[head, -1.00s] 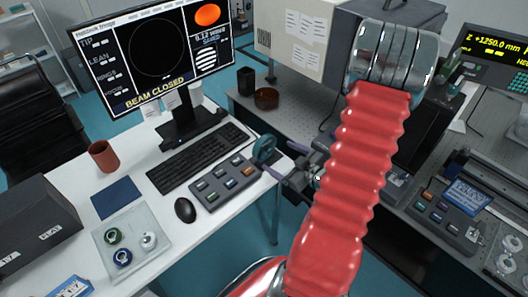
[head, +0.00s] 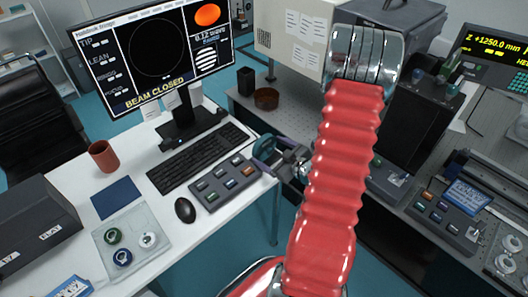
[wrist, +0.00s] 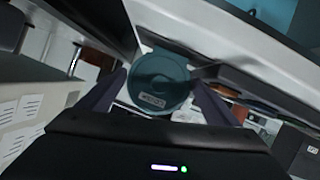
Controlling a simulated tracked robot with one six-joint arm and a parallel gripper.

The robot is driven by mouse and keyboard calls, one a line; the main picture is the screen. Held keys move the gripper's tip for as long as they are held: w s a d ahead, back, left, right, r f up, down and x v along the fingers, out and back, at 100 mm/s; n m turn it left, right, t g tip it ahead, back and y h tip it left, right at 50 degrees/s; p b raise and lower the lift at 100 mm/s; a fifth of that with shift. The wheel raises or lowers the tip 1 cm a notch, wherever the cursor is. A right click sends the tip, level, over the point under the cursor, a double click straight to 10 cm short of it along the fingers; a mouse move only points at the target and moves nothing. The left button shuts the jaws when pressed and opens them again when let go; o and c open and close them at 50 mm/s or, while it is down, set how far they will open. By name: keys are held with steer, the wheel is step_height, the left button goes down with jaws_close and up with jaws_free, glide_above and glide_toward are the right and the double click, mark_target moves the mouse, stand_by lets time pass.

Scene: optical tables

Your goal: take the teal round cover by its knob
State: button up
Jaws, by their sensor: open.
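The teal round cover (head: 258,151) shows in the head view by the right edge of the white desk, near the keyboard, partly hidden behind my gripper (head: 273,155). In the wrist view the cover (wrist: 160,72) is a teal disc with a small pale label low on its face. My gripper's two dark purple fingers (wrist: 158,90) are apart, one on each side of the disc's lower part. The gripper is open. I cannot clearly make out the knob, or whether either finger touches it.
The white desk (head: 160,240) holds a keyboard (head: 199,157), a button box (head: 224,181), a mouse (head: 185,210) and a monitor (head: 155,50). A glass tray (head: 132,242) with round parts lies at the front. A dark bench with equipment (head: 440,212) stands to the right.

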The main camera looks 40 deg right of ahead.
mark_target(268, 149)
steer(key=shift+w+f, duration=0.25)
steer(key=shift+w, duration=0.35)
steer(key=shift+c, duration=0.5)
steer(key=c, duration=0.7)
steer(key=shift+r, duration=0.1)
steer(key=shift+c, duration=0.2)
steer(key=shift+r, duration=4.9)
